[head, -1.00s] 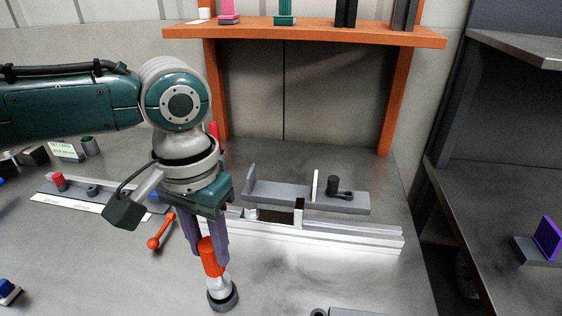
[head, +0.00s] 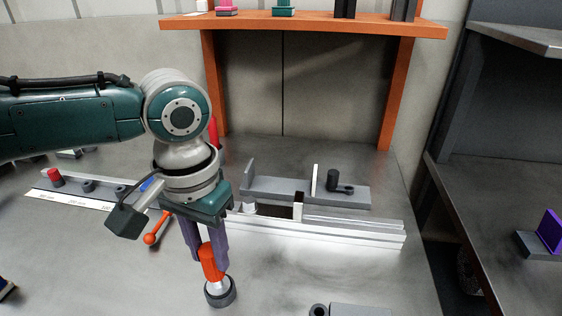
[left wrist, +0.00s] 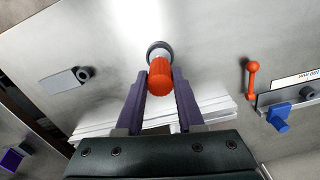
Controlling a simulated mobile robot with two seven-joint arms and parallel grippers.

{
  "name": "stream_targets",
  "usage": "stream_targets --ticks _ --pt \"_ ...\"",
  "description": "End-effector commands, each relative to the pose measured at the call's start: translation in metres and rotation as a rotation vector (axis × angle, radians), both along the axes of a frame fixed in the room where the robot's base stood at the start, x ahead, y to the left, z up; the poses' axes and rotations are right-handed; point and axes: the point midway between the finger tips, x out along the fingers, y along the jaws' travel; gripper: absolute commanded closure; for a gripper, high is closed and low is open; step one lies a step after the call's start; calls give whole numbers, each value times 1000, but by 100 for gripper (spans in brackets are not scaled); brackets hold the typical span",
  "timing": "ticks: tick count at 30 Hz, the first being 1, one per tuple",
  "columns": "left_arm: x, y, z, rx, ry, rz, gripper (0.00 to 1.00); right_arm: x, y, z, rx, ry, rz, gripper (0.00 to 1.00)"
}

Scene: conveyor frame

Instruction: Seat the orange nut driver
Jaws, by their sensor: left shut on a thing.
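The orange nut driver (head: 209,263) stands nearly upright, slightly tilted in the head view, with a silver lower part below its orange handle. My left gripper (head: 208,250) points down and its purple fingers are shut on the handle. The driver's lower end is at a dark round collar (head: 229,298) on the table. I cannot tell how deep it sits inside. In the left wrist view the orange handle (left wrist: 160,78) is between the fingers and hides part of the collar (left wrist: 150,46). My right gripper is not in view.
A long rail (head: 350,236) and a grey fixture (head: 280,188) lie behind. A rack (head: 105,188) with several sockets, a red peg (head: 54,177) and an orange-red lever (head: 156,228) are to the left. A grey block (head: 360,311) is at the front. Table between it and the rail is clear.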

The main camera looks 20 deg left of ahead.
Motion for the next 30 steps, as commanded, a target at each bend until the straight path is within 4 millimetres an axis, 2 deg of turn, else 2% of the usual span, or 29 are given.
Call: stream_targets --ticks 9,10,18,19,26,30 --pt "0 0 -1 0 -1 0 100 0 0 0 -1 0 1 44" --pt "0 0 -1 0 -1 0 61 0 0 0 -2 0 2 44" --pt "0 0 -1 0 0 -1 30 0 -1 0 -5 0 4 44" --pt "0 0 -1 -1 0 -1 28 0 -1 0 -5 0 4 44" --pt "0 0 0 0 0 -1 28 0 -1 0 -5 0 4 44" --pt "0 -1 12 -2 -2 -2 28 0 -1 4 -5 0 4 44"
